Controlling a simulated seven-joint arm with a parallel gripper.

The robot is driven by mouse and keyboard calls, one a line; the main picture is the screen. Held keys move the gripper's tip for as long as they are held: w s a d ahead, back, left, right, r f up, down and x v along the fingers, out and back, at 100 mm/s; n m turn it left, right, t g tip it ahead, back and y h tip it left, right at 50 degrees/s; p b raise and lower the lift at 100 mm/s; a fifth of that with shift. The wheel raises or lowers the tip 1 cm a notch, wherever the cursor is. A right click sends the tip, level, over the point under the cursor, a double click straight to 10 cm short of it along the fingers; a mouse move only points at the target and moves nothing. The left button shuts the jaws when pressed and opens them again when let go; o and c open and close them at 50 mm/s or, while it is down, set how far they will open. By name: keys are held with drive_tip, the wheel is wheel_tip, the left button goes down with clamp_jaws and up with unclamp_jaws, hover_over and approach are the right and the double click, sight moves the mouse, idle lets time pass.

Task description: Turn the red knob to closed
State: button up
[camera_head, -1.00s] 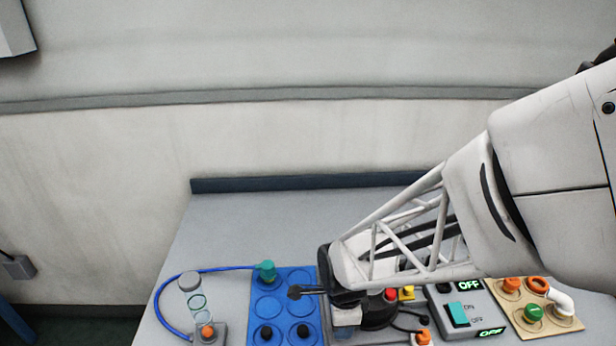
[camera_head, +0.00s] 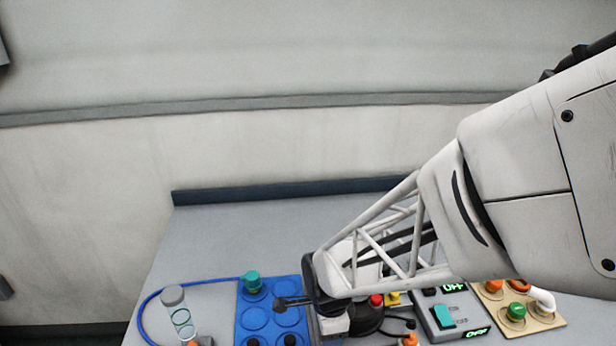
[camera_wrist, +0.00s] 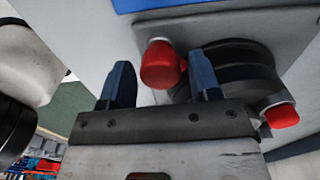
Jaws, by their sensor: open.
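In the wrist view a red knob (camera_wrist: 160,66) stands between the two blue fingers of my gripper (camera_wrist: 159,60). The fingers are open, one on each side of the knob. The right finger looks close to the knob, but I cannot tell whether it touches. A second red part (camera_wrist: 282,115) sits at the right, beside a dark round body (camera_wrist: 240,68). In the head view one red part (camera_head: 376,300) shows just right of my arm's end. My fingers are hidden there, and I cannot tell which red part this is.
In the head view a blue panel (camera_head: 254,318) with a teal knob (camera_head: 251,281) lies left of my arm. A switch box (camera_head: 446,317) showing OFF and a tan board (camera_head: 520,319) with coloured fittings are at the right. A clear tube (camera_head: 180,315) stands at the left. The back of the table (camera_head: 240,230) is clear.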

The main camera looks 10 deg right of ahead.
drive_tip(key=n, duration=0.6)
drive_tip(key=shift+n, duration=0.4)
drive_tip(key=n, duration=0.6)
drive_tip(key=shift+n, duration=0.4)
drive_tip(key=r, duration=0.8)
drive_tip(key=shift+d+r, duration=0.2)
drive_tip(key=shift+r, duration=0.15)
drive_tip(key=s+d+r+n+t, duration=0.1)
drive_tip(key=s+d+r+n, duration=0.1)
drive_tip(key=s+d+r, duration=0.2)
drive_tip(key=s+d+r+n+t, duration=0.1)
drive_tip(key=s+d+r, duration=0.2)
drive_tip(key=r, duration=0.6)
drive_tip(key=shift+s+d+r+n+t, duration=0.3)
drive_tip(key=shift+s+d+r+n, duration=0.1)
drive_tip(key=shift+s, duration=0.2)
